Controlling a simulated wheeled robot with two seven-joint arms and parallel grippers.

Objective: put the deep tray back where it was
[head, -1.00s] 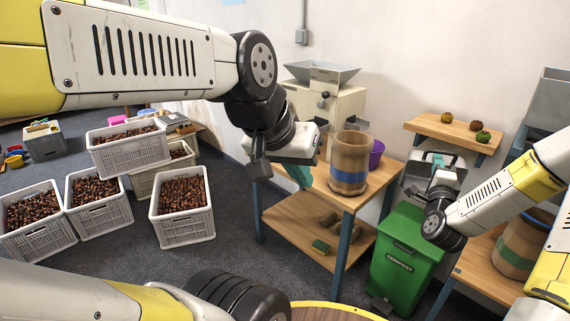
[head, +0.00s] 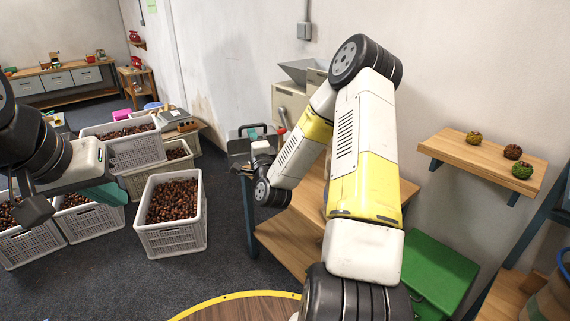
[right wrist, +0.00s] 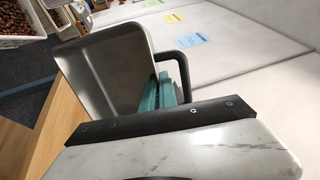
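The deep tray (head: 238,147) is a grey metal pan with a black loop handle. In the head view it is in the air or at the left end of the wooden bench, beside the beige machine; contact is hard to judge. My right gripper (head: 256,158) is at its near side. In the right wrist view the tray's hollow (right wrist: 100,68) faces the camera, and the teal fingers (right wrist: 166,93) are closed at its handle side. My left gripper (head: 108,194) is at the far left above the crates, apart from the tray; its finger gap does not show clearly.
The beige machine (head: 290,100) with its hopper stands at the wall, partly behind my right arm. Crates of chestnuts (head: 172,232) stand on the floor at left. A green bin (head: 440,272) and a wall shelf (head: 485,165) with burrs are at right. A round wooden top (head: 240,308) is in front.

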